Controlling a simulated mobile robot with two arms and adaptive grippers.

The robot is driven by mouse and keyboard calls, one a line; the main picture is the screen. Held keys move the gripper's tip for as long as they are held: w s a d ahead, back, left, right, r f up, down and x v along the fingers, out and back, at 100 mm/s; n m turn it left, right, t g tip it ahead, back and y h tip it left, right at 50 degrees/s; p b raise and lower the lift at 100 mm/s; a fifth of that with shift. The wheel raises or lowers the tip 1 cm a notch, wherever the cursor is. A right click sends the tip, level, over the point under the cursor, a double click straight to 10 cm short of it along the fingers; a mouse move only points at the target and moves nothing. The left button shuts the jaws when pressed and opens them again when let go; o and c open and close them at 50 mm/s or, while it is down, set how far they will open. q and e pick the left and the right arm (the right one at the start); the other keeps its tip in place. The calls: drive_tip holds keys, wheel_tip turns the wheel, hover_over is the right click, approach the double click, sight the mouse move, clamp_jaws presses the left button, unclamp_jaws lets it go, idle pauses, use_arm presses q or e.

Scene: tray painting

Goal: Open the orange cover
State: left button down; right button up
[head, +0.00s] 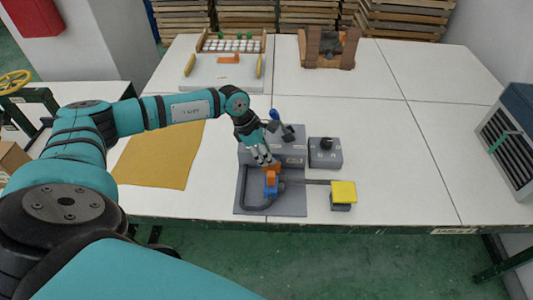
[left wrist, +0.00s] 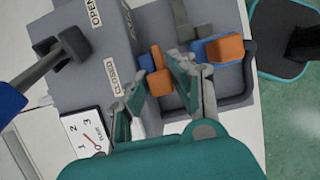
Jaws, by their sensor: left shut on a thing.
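An orange piece (head: 272,167), which looks like the orange cover, sits above a blue part (head: 271,186) on the grey unit (head: 242,192). My left gripper (head: 263,158) reaches down to it from above. In the left wrist view, the fingers of the left gripper (left wrist: 158,92) are on either side of a small orange block (left wrist: 160,83), and the gripper is shut on it. A second orange block (left wrist: 226,49) shows beside it, against the blue part. I cannot tell how far the cover is open. My right gripper is not in view.
A dark lever (left wrist: 63,50) stands by the OPEN and CLOSED labels, near a dial (left wrist: 87,132). A grey box (head: 326,155) and a yellow block (head: 343,192) are to the right. A tan sheet (head: 160,158) lies left.

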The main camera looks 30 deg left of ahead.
use_arm(q)
drive_tip(key=s+a, duration=0.1)
drive_tip(key=a+b, duration=0.1)
drive_tip(key=a, duration=0.1)
drive_tip(key=s+a+b, duration=0.1)
drive_tip(key=shift+s+a, duration=0.35)
drive_tip(key=shift+a, duration=0.05)
drive_tip(key=c, duration=1.5)
unclamp_jaws()
drive_tip(key=o, duration=0.4)
drive_tip(key=shift+s+a, duration=0.1)
drive_tip(key=shift+s, duration=0.05)
drive_tip(key=shift+r, duration=0.1)
drive_tip(key=v, duration=1.2)
drive_tip(key=shift+s, duration=0.1)
